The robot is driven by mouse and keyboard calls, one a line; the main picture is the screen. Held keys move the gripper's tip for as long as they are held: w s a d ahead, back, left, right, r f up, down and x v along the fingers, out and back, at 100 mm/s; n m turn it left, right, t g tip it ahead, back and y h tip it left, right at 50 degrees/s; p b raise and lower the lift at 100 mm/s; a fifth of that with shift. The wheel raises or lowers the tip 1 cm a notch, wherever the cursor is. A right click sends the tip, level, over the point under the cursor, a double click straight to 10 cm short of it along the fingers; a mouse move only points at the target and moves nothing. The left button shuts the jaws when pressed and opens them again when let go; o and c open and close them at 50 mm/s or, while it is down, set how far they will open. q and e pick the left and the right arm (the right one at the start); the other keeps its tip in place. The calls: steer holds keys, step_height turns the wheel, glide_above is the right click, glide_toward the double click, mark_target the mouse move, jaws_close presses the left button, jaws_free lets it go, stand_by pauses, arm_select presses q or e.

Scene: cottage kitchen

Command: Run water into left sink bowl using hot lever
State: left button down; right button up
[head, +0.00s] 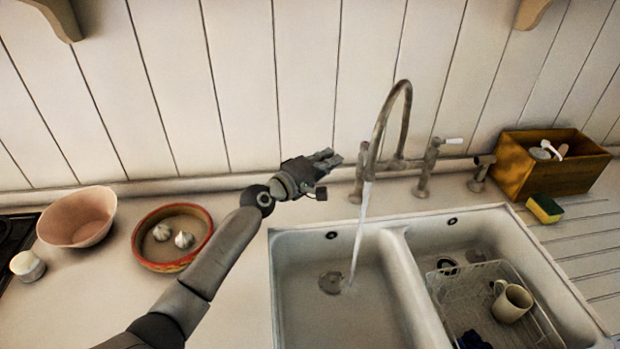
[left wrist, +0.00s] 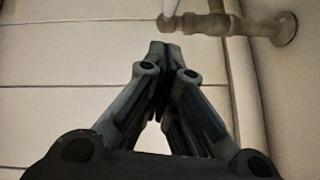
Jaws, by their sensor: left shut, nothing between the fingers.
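The bridge tap (head: 384,118) has a tall curved spout. A stream of water (head: 361,225) falls from it into the left sink bowl (head: 300,290), near the drain. My left gripper (head: 333,158) is shut and empty, just left of the tap's left valve (head: 357,178). In the head view that valve's lever cannot be made out. In the left wrist view, the shut fingertips (left wrist: 165,50) are just below a white lever end and the tap's metal body (left wrist: 215,25); whether they touch is unclear. The right valve has a white lever (head: 447,141). My right gripper is not in view.
The right bowl holds a wire rack (head: 478,290) with a mug (head: 511,301). A wooden box (head: 550,170) and a sponge (head: 545,208) are at the right. A red-rimmed dish (head: 146,258) with garlic and a pink bowl (head: 77,217) stand left of my arm.

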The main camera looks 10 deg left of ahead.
arm_select(q)
steer(key=s, duration=0.9)
steer(key=shift+r, duration=0.25)
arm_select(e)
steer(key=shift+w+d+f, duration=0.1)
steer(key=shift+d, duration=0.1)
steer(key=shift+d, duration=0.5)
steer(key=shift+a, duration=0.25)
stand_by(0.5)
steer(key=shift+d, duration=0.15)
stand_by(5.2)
